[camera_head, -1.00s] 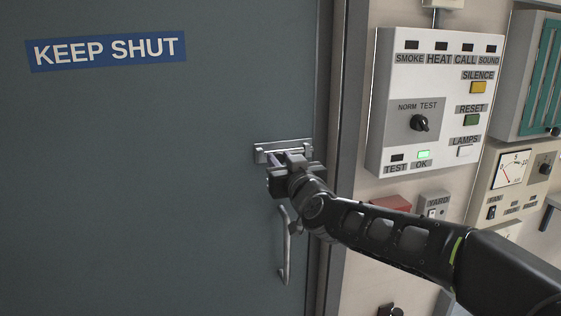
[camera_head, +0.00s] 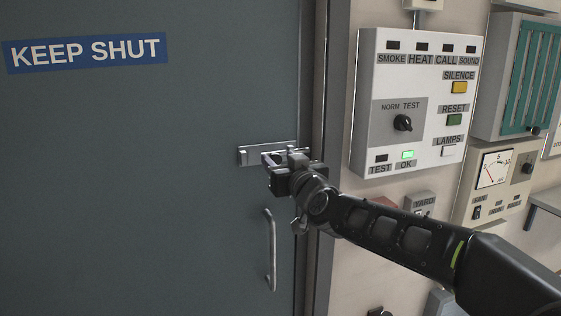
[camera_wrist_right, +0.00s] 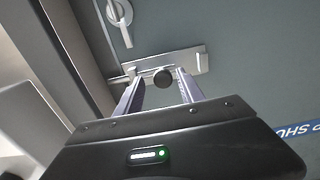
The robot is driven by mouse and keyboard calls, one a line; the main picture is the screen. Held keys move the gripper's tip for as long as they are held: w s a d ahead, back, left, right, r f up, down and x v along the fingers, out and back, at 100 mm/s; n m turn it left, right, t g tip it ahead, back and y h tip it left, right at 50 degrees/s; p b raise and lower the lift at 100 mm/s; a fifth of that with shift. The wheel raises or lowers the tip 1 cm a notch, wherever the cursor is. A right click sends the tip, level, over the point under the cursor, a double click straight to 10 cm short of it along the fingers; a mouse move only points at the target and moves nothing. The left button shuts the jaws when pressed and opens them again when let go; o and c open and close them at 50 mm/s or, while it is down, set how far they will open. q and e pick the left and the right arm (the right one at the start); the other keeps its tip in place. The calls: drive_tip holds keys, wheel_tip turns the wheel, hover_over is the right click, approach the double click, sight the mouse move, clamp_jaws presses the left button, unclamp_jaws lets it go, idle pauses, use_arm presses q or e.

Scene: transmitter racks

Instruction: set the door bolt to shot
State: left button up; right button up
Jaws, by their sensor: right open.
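The door bolt (camera_head: 252,155) is a pale metal plate with a sliding bar near the door's right edge. My right gripper (camera_head: 272,160) is at the bolt and covers part of it in the head view. In the right wrist view, the bolt's plate (camera_wrist_right: 188,62) lies beyond the open fingers of my right gripper (camera_wrist_right: 160,88). The bolt's dark round knob (camera_wrist_right: 162,77) shows between the two fingers, with no clear grip on it. A bar end shows toward the door frame at the left there; how far it reaches in is hard to tell. My left gripper is not in view.
The grey door (camera_head: 130,200) carries a KEEP SHUT sign (camera_head: 85,52) and a pull handle (camera_head: 270,250) below the bolt. The door frame (camera_head: 318,100) is just right of the bolt. An alarm panel (camera_head: 366,110) and other wall boxes stand further right.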

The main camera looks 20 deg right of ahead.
drive_tip(key=shift+s, duration=0.1)
drive_tip(key=s, duration=0.7)
drive_tip(key=shift+s+d, duration=0.25)
drive_tip(key=shift+s, duration=0.1)
drive_tip(key=shift+m, duration=0.3)
